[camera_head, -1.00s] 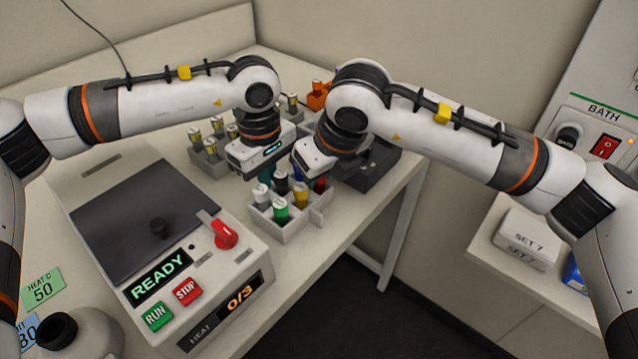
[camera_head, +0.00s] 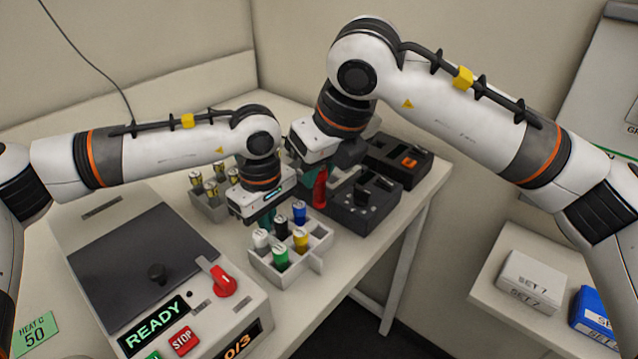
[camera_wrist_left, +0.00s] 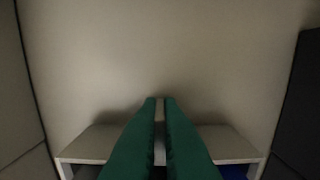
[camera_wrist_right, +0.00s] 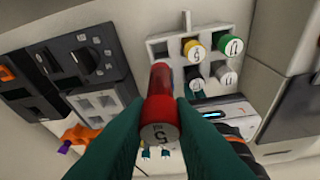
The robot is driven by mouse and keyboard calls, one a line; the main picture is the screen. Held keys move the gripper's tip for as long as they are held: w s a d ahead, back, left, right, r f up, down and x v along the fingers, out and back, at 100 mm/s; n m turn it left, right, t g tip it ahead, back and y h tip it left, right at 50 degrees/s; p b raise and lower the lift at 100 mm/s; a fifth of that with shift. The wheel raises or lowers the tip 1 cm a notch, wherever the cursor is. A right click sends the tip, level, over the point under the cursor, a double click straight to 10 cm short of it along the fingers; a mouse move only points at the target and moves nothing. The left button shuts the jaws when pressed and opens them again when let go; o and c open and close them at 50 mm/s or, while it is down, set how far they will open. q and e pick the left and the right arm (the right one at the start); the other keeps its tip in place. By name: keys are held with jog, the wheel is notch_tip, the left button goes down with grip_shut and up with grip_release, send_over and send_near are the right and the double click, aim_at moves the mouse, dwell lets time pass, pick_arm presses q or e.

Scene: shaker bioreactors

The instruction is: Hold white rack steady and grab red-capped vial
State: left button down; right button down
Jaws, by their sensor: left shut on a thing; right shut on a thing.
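The white rack (camera_head: 262,268) stands on the table in the head view, holding several vials with white, black, blue, yellow and green tops. It also shows in the right wrist view (camera_wrist_right: 214,28), with an empty slot at its corner. My left gripper (camera_head: 268,218) is shut at the rack's left back side; its fingertips (camera_wrist_left: 160,106) are nearly together, and the contact is partly hidden. My right gripper (camera_head: 312,172) is shut on the red-capped vial (camera_head: 320,188), held raised above and behind the rack. In the right wrist view the vial (camera_wrist_right: 160,100) lies between the green fingers.
A shaker (camera_head: 130,235) reading READY stands at front left. Another rack (camera_head: 212,207) with vials is behind my left gripper. A black device (camera_head: 350,215) and a black box (camera_head: 385,170) stand right of the rack. A SET 7 box (camera_head: 530,280) sits on the side table.

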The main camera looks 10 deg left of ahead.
pick_arm(q)
jog(key=c, duration=1.5)
grip_release()
